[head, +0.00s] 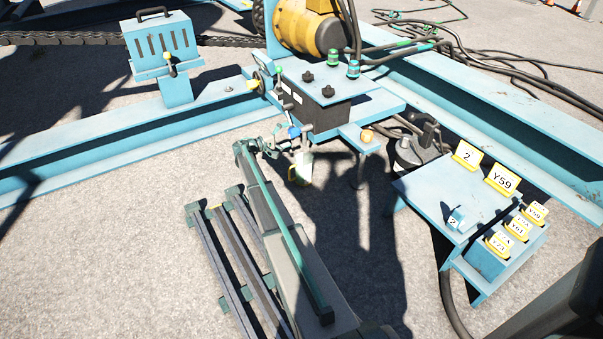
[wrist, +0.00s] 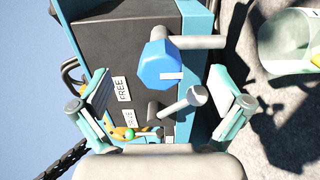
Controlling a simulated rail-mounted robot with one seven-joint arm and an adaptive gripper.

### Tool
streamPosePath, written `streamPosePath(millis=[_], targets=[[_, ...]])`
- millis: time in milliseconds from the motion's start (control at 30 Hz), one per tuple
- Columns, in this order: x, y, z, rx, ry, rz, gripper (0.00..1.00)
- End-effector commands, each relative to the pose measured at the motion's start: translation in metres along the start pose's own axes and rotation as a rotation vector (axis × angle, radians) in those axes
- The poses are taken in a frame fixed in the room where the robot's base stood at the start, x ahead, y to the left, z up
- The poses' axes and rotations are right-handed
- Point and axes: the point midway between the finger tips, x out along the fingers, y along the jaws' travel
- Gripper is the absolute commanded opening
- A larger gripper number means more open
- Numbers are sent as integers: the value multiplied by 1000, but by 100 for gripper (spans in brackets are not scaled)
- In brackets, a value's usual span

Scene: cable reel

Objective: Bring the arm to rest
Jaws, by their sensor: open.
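My arm (head: 285,250) reaches up from the bottom of the head view, past the dark rails on the ground, to the black control box (head: 315,105). My gripper (wrist: 160,75) is open in the wrist view, its two pale-green fingers apart. In that picture, a lever with a blue faceted knob (wrist: 159,65) and a lever with a grey round end (wrist: 196,96) show between the fingers. Neither is clamped. Whether a finger touches either lever, I cannot tell. The blue knob also shows in the head view (head: 293,132), close to the arm's end.
Labels reading FREE (wrist: 122,89) and DRIVE are on the box face. A pale cylindrical object (wrist: 285,42) is right of the fingers. Blue beams (head: 110,140) flank the box. A blue stand (head: 440,195) with yellow number tags is at right. Bare ground lies at left.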

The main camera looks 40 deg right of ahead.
Motion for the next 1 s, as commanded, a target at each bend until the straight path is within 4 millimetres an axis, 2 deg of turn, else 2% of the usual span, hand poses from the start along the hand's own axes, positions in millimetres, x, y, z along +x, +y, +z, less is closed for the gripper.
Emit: streamPosePath(millis=[100,300,667,1000], targets=[[14,0,0,0,-1,0,100],[25,0,0,0,0,0,100],[28,0,0,0,0,0,100],[28,0,0,0,0,-1,45]])
